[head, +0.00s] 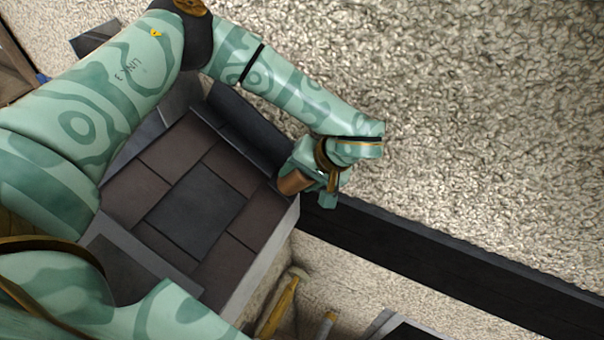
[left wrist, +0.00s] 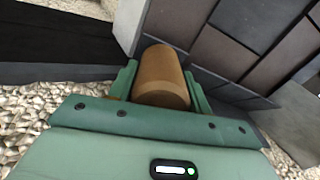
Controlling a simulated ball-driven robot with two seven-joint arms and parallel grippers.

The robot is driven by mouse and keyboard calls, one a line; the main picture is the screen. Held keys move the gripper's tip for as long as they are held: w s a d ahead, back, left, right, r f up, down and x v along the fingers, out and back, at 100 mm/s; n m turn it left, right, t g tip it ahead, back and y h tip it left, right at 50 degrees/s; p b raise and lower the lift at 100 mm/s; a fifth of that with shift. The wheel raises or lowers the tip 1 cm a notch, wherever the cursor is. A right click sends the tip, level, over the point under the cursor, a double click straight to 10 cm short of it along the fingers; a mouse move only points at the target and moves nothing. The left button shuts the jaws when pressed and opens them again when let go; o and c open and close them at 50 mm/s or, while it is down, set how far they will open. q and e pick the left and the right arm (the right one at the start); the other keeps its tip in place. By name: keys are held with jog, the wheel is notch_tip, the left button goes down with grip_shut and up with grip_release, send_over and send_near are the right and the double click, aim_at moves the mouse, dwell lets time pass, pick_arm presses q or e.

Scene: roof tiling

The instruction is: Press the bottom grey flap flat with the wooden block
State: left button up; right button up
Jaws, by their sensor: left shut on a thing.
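My left gripper (head: 312,190) is shut on the wooden block, a brown rounded piece (head: 294,182), at the right corner of the small tiled roof. In the left wrist view the block (left wrist: 160,78) sits between the green fingers, its round end towards the camera. A long dark grey strip (head: 245,122), which looks like the grey flap, runs along the roof's upper right edge and ends near the block. I cannot tell whether it lies flat, or whether the block touches it. My right gripper is not in view.
Brown tiles (head: 182,145) surround a dark grey tile (head: 196,208) on the roof. A grey frame (head: 150,254) lies at its lower left. A dark beam (head: 430,248) runs off to the right. Yellow-handled tools (head: 280,305) lie below. Pebbly ground (head: 480,110) is clear at upper right.

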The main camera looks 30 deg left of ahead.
pick_arm(q)
jog(key=shift+x, duration=1.3)
jog(key=shift+r, duration=0.1)
jog(key=shift+p+v, duration=1.6)
jog(key=shift+v, duration=1.05)
jog(key=shift+p+v, duration=0.7)
jog(key=shift+v, duration=0.65)
